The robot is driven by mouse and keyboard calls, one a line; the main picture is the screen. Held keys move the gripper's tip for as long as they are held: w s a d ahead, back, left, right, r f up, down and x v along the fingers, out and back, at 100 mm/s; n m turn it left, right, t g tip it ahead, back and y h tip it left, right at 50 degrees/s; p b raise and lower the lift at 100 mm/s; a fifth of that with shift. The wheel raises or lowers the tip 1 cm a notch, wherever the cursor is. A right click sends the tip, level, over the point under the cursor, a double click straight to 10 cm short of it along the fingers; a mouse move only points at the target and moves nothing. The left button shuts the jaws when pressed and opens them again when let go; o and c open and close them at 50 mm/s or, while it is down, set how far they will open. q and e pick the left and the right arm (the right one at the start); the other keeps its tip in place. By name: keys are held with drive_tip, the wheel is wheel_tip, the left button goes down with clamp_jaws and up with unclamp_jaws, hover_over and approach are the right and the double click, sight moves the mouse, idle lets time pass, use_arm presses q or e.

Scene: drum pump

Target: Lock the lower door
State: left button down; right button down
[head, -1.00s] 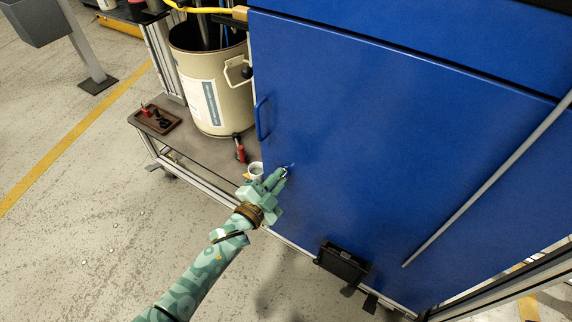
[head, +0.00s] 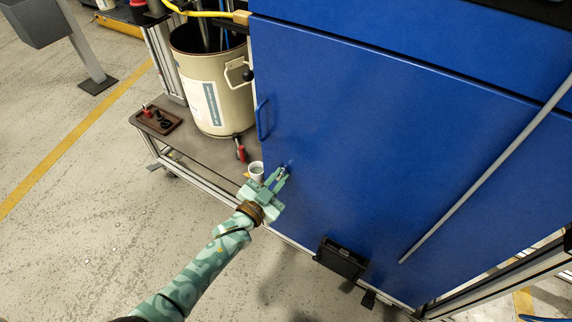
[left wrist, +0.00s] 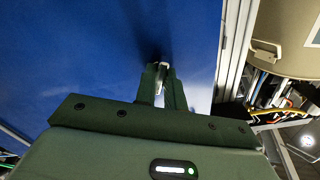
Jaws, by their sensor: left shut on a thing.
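The lower door (head: 370,150) is a large blue panel that looks closed, with a blue bar handle (head: 262,120) at its left edge. My left gripper (head: 284,170) is at the door's lower left, below the handle. In the left wrist view its fingers (left wrist: 163,72) are shut on a small metal key (left wrist: 162,66) that stands out from the blue face. The fingers hide most of the key, and I cannot tell the lock's position. My right gripper is not in view.
A beige drum (head: 213,85) stands on a low shelf left of the door. A brown tray (head: 157,121) lies on the shelf. A black box (head: 341,259) sits at the door's bottom edge. Open floor lies in front.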

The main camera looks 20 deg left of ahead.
use_arm(q)
drive_tip(key=shift+f+n, duration=0.1)
drive_tip(key=shift+n, duration=1.2)
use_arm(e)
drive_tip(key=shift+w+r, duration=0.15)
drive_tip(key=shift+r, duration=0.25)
use_arm(q)
drive_tip(key=shift+p, duration=0.35)
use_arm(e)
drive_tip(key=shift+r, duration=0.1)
use_arm(q)
drive_tip(key=shift+n, duration=1.1)
drive_tip(key=c, duration=1.3)
unclamp_jaws()
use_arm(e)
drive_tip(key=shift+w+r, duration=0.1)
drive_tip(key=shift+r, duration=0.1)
use_arm(q)
drive_tip(key=shift+r+p+v, duration=0.25)
drive_tip(key=shift+p+v, duration=0.5)
drive_tip(key=shift+v, duration=0.3)
drive_tip(key=p+v, duration=0.2)
drive_tip(key=v, duration=0.5)
drive_tip(key=shift+f, duration=0.15)
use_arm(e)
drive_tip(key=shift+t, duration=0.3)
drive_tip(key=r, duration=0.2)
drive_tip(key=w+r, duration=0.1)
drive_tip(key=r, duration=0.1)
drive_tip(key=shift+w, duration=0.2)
